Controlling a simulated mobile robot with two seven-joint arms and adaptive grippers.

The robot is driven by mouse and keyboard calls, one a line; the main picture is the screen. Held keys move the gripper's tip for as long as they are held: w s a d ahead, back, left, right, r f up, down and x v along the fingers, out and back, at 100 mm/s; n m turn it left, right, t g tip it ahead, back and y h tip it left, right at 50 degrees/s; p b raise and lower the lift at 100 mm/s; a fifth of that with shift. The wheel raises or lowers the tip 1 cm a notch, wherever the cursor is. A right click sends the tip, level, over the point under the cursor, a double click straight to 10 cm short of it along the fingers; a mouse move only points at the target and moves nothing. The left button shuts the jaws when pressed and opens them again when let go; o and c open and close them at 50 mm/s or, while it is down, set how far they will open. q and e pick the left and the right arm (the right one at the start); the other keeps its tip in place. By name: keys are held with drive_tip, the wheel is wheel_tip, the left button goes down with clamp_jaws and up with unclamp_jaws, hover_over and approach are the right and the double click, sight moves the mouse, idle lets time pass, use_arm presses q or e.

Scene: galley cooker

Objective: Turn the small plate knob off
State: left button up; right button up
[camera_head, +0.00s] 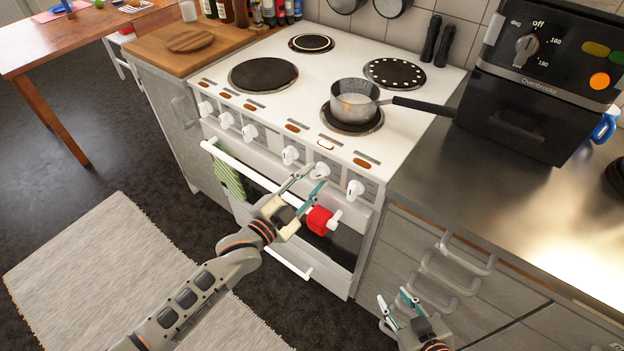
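The white cooker (330,62) has a row of white knobs along its front; I cannot read which one is marked for the small plate. One knob (321,170) is by my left gripper, with others to its left (290,154) and right (355,188). My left gripper (312,178) is open, its fingertips just in front of and below that knob; contact cannot be told. A small plate (311,43) is at the back left. A saucepan (354,103) stands on the front right plate. My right gripper (397,302) is open and empty by the drawers.
The oven handle (250,170) runs below the knobs, with a green striped towel (229,180) over it. A red object (320,220) is near its right end. A steel counter (500,210) with a black oven (540,90) is at right. A rug (110,270) lies on the floor.

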use_arm(q)
clamp_jaws()
drive_tip(key=n+p, duration=0.3)
drive_tip(key=shift+r+n, duration=0.1)
drive_tip(key=shift+n, duration=0.2)
drive_tip(key=shift+n+p, duration=0.65)
drive_tip(key=shift+n, duration=0.55)
drive_tip(key=shift+n+p, duration=0.6)
drive_tip(key=shift+n, duration=0.8)
